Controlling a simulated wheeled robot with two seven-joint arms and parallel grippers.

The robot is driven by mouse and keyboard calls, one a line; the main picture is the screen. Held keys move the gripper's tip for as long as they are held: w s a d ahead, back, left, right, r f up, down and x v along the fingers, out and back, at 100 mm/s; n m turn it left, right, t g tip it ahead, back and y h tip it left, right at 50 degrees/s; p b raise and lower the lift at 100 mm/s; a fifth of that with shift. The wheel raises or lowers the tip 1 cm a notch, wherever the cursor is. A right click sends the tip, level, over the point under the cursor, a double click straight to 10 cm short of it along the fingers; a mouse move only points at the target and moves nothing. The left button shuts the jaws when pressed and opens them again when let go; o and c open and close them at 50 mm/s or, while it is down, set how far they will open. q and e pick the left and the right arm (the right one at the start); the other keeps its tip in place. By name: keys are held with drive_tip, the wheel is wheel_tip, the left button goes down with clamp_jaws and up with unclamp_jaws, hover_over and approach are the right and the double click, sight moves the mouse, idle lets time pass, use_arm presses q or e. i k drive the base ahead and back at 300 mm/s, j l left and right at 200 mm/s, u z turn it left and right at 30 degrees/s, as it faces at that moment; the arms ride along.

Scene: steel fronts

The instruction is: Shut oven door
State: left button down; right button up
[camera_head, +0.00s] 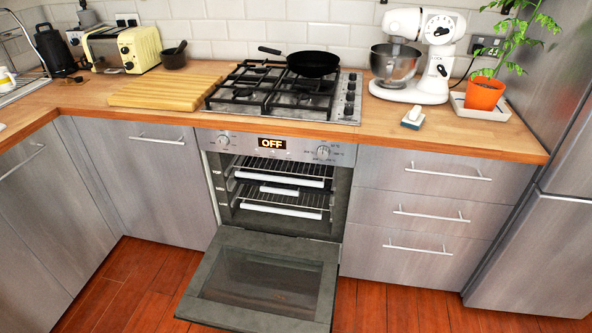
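The oven (285,147) sits under the counter below the gas hob, with "OFF" on its display. Its door (262,282) is hinged at the bottom and hangs wide open, lowered to about level over the floor, with its glass pane facing up. Inside the cavity, wire racks (279,172) with white front bars show at different heights. The door's handle cannot be made out. Neither of my grippers shows in the head view.
A black pan (313,64) stands on the hob (290,96). A wooden board (166,91), toaster, mixer (420,55) and potted plant (484,94) are on the counter. Drawers (420,208) and cabinets flank the oven. The red wooden floor (395,305) beside the door is clear.

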sight(245, 280)
drive_tip(key=k+j+z, duration=0.1)
drive_tip(key=j+z, duration=0.3)
drive_tip(key=j, duration=0.85)
